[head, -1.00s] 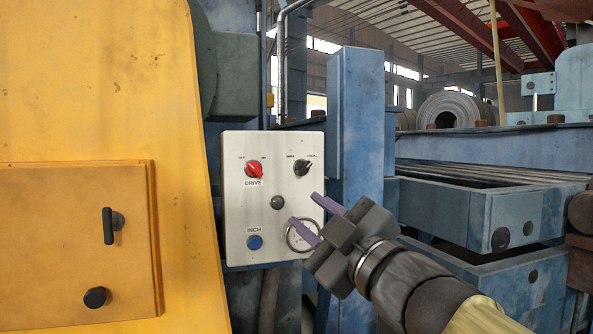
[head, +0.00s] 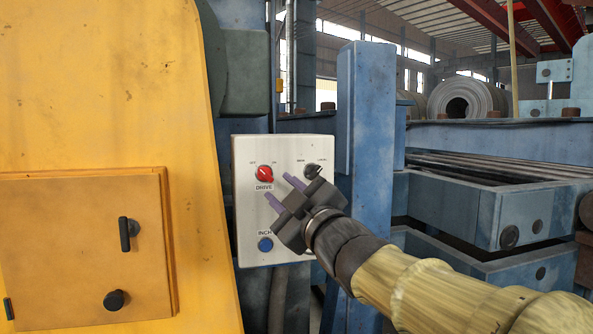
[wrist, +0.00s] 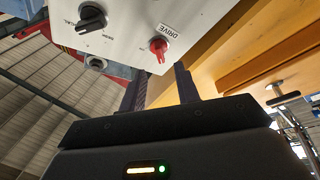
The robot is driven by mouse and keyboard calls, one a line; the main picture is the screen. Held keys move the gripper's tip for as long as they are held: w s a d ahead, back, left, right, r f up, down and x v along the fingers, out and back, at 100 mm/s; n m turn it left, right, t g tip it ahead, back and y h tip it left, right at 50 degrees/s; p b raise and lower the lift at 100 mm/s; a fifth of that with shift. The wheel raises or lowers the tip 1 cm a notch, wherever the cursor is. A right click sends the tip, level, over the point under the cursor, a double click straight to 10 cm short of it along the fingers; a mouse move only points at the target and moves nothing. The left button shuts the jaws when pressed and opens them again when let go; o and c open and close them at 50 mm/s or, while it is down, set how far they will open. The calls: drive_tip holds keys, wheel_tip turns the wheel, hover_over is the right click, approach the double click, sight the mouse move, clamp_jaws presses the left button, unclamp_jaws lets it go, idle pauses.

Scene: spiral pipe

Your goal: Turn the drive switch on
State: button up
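The drive switch (head: 264,174) is a red knob at the upper left of a white control panel (head: 244,215), between OFF and ON marks. I cannot tell clearly which mark it points to. My gripper (head: 279,188) is open and empty, just below and right of the knob in the head view. In the wrist view the red knob (wrist: 158,47) shows beyond and between the two spread purple fingers (wrist: 161,72), with no visible contact. The word DRIVE shows beside it.
A black selector knob (head: 312,171) sits right of the drive switch, and a blue INCH button (head: 265,244) below. My gripper covers the panel's middle. A yellow cabinet (head: 85,240) stands left and a blue post (head: 365,150) right.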

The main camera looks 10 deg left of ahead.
sight(266, 175)
drive_tip(key=p+x, duration=0.2)
drive_tip(key=x, duration=0.3)
drive_tip(key=shift+w+a, duration=0.2)
drive_tip(key=shift+c, duration=0.2)
clamp_jaws()
